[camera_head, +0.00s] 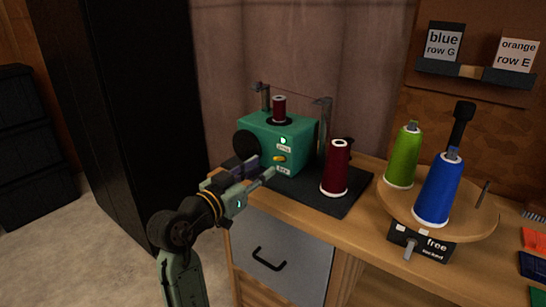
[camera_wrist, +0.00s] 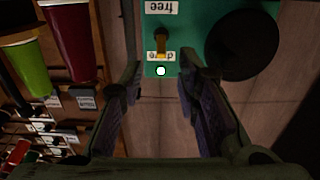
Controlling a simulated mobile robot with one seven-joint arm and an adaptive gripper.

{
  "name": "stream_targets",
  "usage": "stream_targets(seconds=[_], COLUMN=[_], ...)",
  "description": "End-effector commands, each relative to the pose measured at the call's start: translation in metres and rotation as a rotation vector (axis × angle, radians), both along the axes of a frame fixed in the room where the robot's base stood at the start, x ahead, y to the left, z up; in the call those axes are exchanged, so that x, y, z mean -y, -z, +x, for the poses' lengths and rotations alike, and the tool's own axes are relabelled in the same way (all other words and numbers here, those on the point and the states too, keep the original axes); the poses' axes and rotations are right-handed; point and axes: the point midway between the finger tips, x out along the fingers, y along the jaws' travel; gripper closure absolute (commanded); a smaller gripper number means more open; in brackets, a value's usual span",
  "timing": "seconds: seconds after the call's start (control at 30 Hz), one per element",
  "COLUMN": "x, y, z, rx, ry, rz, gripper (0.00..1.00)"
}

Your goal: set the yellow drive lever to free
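The yellow drive lever (camera_head: 279,158) is on the front of the green winder (camera_head: 301,133), between two white labels. The wrist view shows it upside down: the lever (camera_wrist: 161,47) has its yellow end over the edge of the partly covered "drive" label (camera_wrist: 152,56). The "free" label (camera_wrist: 161,7) is at the lever's other end. A lit white lamp (camera_wrist: 160,71) is beside the "drive" label. My gripper (camera_head: 262,169) is open and empty in front of the winder, fingers toward its face. In the wrist view, the fingers (camera_wrist: 160,76) flank the lever's line without visible contact.
A dark red spool (camera_head: 336,167) stands right of the winder on a dark mat (camera_head: 318,201). Green (camera_head: 404,157) and blue (camera_head: 438,190) cones stand on a round wooden turntable (camera_head: 472,223), whose own small sign (camera_head: 436,246) reads "free". A black cabinet (camera_head: 125,100) is left.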

Motion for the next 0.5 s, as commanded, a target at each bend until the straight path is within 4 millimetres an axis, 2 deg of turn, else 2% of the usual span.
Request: stream_targets(seconds=[0.23, 0.5], x=[0.026, 0.038], y=[-0.002, -0.001], z=[0.036, 0.053], rx=[0.001, 0.001], ry=[0.000, -0.003], rz=[0.002, 0.001], gripper=[0.70, 0.70])
